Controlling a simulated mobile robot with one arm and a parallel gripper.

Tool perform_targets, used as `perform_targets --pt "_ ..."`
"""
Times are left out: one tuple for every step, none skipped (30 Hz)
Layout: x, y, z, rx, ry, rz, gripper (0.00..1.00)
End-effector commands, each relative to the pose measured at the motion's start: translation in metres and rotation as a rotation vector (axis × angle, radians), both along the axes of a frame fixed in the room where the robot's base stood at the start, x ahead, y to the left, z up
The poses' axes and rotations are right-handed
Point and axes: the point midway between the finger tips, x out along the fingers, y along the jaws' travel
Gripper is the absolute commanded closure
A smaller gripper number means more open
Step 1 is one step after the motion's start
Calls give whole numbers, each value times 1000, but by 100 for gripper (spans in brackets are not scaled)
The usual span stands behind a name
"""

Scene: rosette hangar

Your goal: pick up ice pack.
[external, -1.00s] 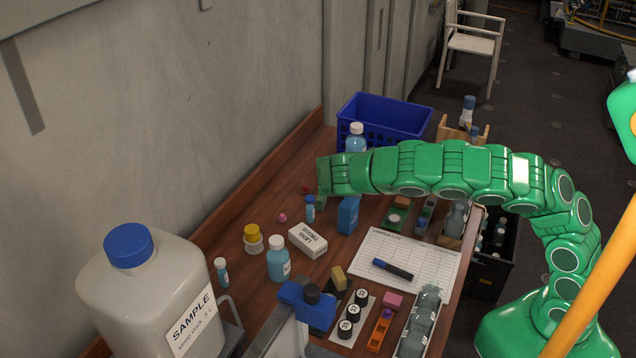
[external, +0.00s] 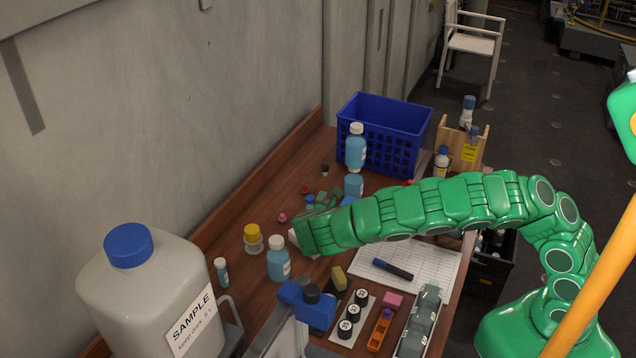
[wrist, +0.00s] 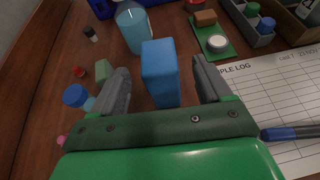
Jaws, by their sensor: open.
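The ice pack, an upright blue block (wrist: 160,72), stands on the wooden table in the wrist view. My gripper (wrist: 159,66) is open, with one grey finger on each side of the block. Gaps show between the fingers and the block, with the right finger the nearer one. In the external view my gripper (external: 322,200) is low over the table, and my arm hides most of the block.
A light-blue bottle (wrist: 132,28) stands just beyond the block. A blue-capped vial (wrist: 76,97) and a small green block (wrist: 103,70) are left of the fingers. A log sheet (wrist: 270,95) and marker (wrist: 291,132) lie right. A blue basket (external: 385,130) stands at the back.

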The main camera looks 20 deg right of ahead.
Motion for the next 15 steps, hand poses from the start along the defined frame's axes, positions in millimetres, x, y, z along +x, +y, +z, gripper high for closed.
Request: perform_targets --pt "2 -3 -1 0 0 -1 22" --pt "4 -4 -2 0 0 -1 22" --pt "6 -7 -4 0 0 -1 22" --pt "9 -9 -6 1 0 -1 22" --pt "11 -12 -8 1 0 0 22" --pt "15 -15 -10 2 1 0 22" --pt "17 -19 -12 1 0 0 22" --pt "20 -22 -13 0 0 -1 22" --pt "23 -26 -15 -1 0 -2 22" --pt "25 -29 -16 -2 0 -3 22" --pt "27 -31 -17 -2 0 -3 22" --pt "28 -33 -18 -2 0 -3 22" --pt "29 -34 -19 -1 0 -2 22" --pt "30 -34 -19 -1 0 -1 22" --pt "30 -34 -20 0 0 -1 22"
